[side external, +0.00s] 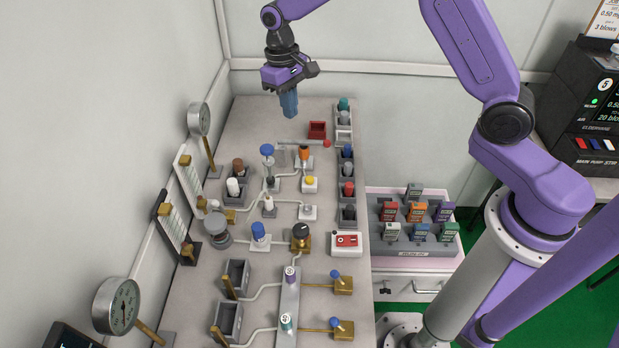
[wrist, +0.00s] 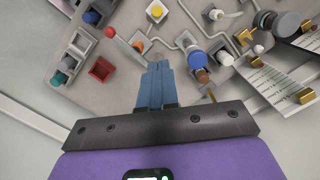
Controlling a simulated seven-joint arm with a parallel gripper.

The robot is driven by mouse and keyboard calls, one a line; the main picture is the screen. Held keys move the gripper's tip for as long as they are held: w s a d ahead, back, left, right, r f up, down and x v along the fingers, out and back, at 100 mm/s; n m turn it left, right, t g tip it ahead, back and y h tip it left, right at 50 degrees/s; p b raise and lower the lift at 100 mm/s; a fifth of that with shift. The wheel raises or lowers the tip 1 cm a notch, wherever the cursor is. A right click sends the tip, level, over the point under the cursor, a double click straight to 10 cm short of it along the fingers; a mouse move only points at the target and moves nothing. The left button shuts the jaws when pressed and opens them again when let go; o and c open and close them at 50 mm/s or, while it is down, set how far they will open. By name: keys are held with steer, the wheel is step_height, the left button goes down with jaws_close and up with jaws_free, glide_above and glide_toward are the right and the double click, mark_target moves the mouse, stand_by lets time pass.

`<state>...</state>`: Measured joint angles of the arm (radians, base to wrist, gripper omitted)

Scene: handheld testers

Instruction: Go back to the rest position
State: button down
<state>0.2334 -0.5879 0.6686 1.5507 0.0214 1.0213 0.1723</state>
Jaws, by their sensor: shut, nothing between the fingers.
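My gripper (side external: 289,104) is above the far end of the grey workbench (side external: 255,115) in the side external view, fingers pointing down. Its blue fingers are together with nothing between them. The closed fingers also show in the wrist view (wrist: 156,85), over the bench surface. They are apart from the fixtures below. A red open box (side external: 317,130) lies on the bench to the right of the fingers; it also shows in the wrist view (wrist: 101,69).
A blue-capped post (side external: 267,150), an orange-topped fixture (side external: 304,152) and several pipes stand on the bench. A row of small bins runs along its right edge. A tray of handheld testers (side external: 458,228) sits to the right. Gauges (side external: 199,118) line the left wall.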

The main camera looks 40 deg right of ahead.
steer(key=shift+r, duration=0.2)
steer(key=s+a+r+n, duration=0.1)
steer(key=s+r+n, duration=0.25)
steer(key=s, duration=0.55)
steer(key=s+r+n, duration=0.2)
steer(key=s+r, duration=0.2)
steer(key=s, duration=0.5)
steer(key=s+d+n, duration=0.2)
steer(key=s+d, duration=0.1)
steer(key=s, duration=0.5)
steer(key=s+d+n+t, duration=0.1)
steer(key=s+d+n, duration=0.2)
steer(key=s, duration=0.6)
steer(key=shift+d+y, duration=0.3)
steer(key=shift+d, duration=0.3)
